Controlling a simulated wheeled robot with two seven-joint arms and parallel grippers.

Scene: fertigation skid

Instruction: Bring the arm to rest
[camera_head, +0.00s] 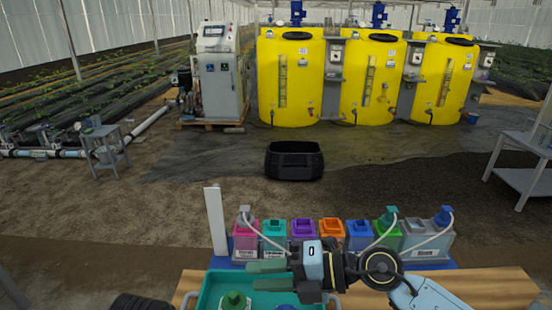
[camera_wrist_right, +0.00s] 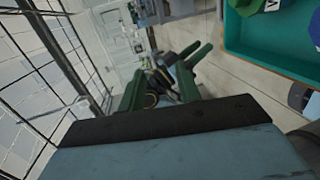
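The right wrist view also shows this gripper (camera_wrist_right: 158,88) open. Farther off in that view are dark green prongs that look like my left gripper (camera_wrist_right: 196,53); their opening is unclear. The left gripper does not show in the head view.
A row of coloured bottles (camera_head: 303,231) stands behind the tray on the wooden bench (camera_head: 480,285). A white post (camera_head: 215,222) rises at its left. The tray holds a green-capped bottle (camera_head: 235,300). A black crate (camera_head: 294,160) and yellow tanks (camera_head: 292,80) stand beyond.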

